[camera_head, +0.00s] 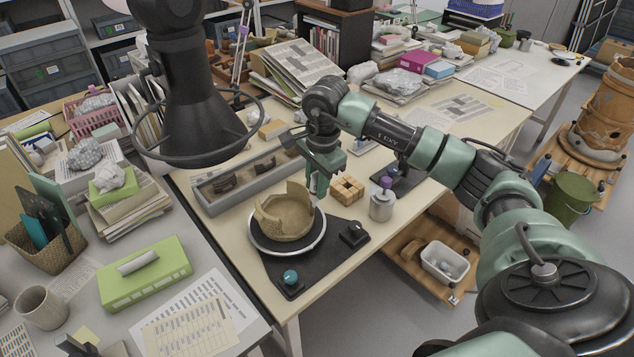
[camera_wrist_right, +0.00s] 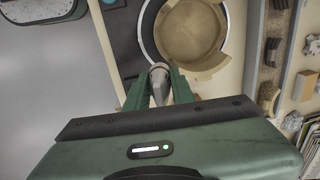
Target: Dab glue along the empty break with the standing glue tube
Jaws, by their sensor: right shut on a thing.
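The tan, partly rebuilt bowl (camera_head: 285,222) sits on a round turntable with a pale rim (camera_head: 262,248). Its upper edge is jagged, with tall pieces and lower gaps. My right gripper (camera_head: 318,188) is above the bowl's far right side. I cannot tell whether the tip touches the break. In the head view the tube is hidden or too small to make out. My left gripper is not in view.
A wooden block with holes (camera_head: 346,189) and a metal jar (camera_head: 382,207) stand right of the bowl. A grey tray (camera_head: 213,207) with dark sherds lies behind it. The turntable's black base (camera_head: 312,268) carries a teal knob (camera_head: 291,277). A black hooded fixture (camera_head: 190,100) hangs upper left.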

